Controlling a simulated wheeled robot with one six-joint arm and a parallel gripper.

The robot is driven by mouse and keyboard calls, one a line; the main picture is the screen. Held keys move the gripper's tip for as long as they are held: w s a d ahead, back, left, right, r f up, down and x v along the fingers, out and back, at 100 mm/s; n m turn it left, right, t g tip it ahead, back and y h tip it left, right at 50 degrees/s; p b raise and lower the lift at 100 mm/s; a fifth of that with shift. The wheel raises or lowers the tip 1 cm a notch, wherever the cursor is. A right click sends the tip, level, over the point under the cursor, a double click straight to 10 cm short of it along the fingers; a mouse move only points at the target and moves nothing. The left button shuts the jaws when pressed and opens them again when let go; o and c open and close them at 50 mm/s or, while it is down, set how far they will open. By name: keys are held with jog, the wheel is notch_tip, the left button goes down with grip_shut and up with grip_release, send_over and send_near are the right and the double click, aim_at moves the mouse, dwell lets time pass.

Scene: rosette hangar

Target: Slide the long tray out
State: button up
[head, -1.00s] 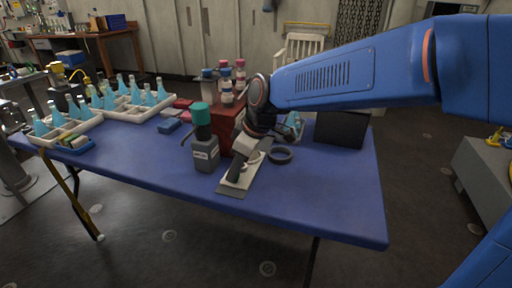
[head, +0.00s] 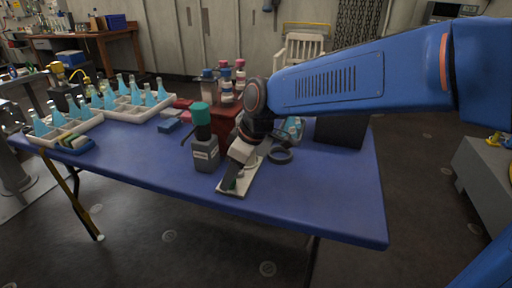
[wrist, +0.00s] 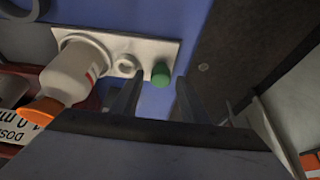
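A long, narrow pale tray (head: 237,191) lies near the front edge of the blue table. In the wrist view the tray (wrist: 142,47) carries a small green cylinder (wrist: 160,74) near one end, with a round pale fitting (wrist: 126,65) beside it. A white bottle with an orange cap (wrist: 78,68) overlaps its other end. My gripper (head: 230,184) is low over the tray's near end. In the wrist view my gripper (wrist: 158,92) is open, its fingers apart with the green cylinder showing beyond the gap. Contact with the tray cannot be told.
Behind are a red box (head: 229,115) and a black box (head: 341,131). White crates (head: 100,119) hold several blue bottles. The table's right front is clear.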

dwell(0.5)
jog(key=shift+r, duration=3.5)
